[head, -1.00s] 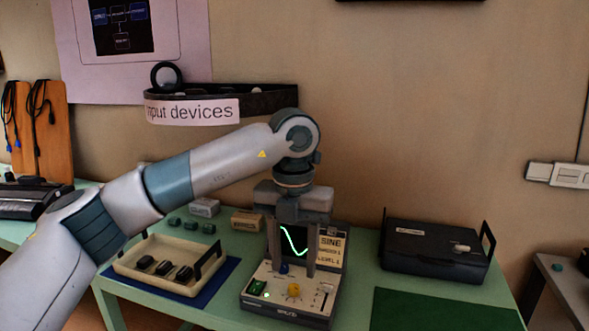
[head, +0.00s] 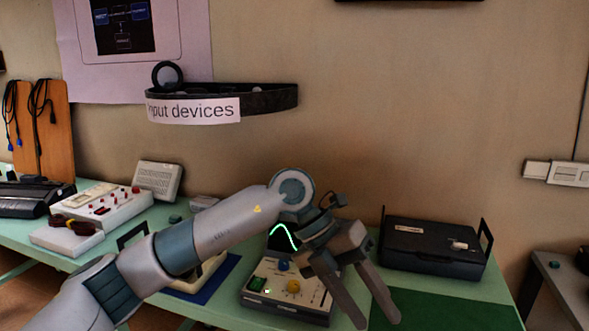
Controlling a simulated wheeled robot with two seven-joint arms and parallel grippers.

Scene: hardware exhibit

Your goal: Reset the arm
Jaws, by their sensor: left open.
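My left arm reaches in from the lower left, and its gripper (head: 374,318) hangs tilted down and to the right. Its two fingers are apart with nothing between them. It is in front of the right side of the signal device (head: 258,303), which has a small screen with a green wave, a blue knob and a yellow knob. The gripper hides much of the right part of this device. My right gripper is not in view.
A black case (head: 430,248) with upright handles stands right of the gripper, behind a dark green mat (head: 450,309). My arm partly covers a cream tray (head: 205,273) on a blue mat. A white device (head: 102,206) stands left. A labelled shelf (head: 262,100) is on the wall.

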